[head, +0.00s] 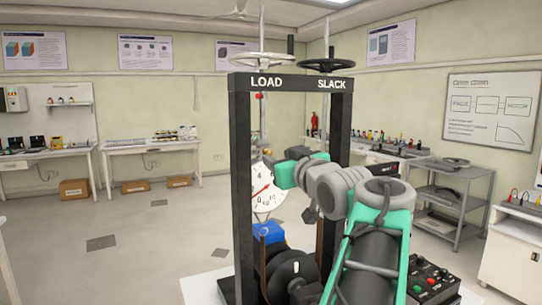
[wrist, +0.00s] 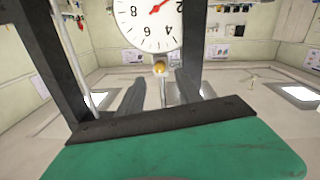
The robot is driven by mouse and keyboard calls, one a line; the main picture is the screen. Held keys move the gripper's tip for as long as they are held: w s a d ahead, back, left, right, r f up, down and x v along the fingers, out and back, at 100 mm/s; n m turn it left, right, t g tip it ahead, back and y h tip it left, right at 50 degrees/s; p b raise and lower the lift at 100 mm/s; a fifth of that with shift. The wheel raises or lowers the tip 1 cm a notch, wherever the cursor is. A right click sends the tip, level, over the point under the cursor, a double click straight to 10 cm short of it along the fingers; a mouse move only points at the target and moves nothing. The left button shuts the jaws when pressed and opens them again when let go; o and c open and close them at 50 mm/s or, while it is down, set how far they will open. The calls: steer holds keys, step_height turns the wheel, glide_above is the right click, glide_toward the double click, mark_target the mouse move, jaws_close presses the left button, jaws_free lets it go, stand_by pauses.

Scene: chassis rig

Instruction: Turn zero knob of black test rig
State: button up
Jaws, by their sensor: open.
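The black test rig (head: 240,160) stands in front of me, with LOAD and SLACK on its top beam. Its white round dial (head: 266,190) has a red pointer and hangs between the posts. The dial also fills the top of the wrist view (wrist: 150,25), which is upside down. The small brass zero knob (wrist: 160,68) sits at the dial's rim; in the head view it is a tiny spot (head: 267,152) above the dial. My gripper (head: 270,165) is beside the dial's upper right. In the wrist view its dark fingers (wrist: 160,80) are apart, with the knob seen between their tips. Contact cannot be told.
Two handwheels (head: 261,59) (head: 330,65) top the rig. A blue block (head: 268,232) and a black wheel (head: 292,275) are low inside the frame. A control box with buttons (head: 430,280) is at right. The rig's posts stand close to my arm. Floor at left is open.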

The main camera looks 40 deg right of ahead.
mark_target(269, 153)
steer(key=p+x, duration=0.1)
steer(key=x, duration=0.4)
steer(key=shift+w+d, duration=0.1)
steer(key=shift+w, duration=0.15)
jaws_close()
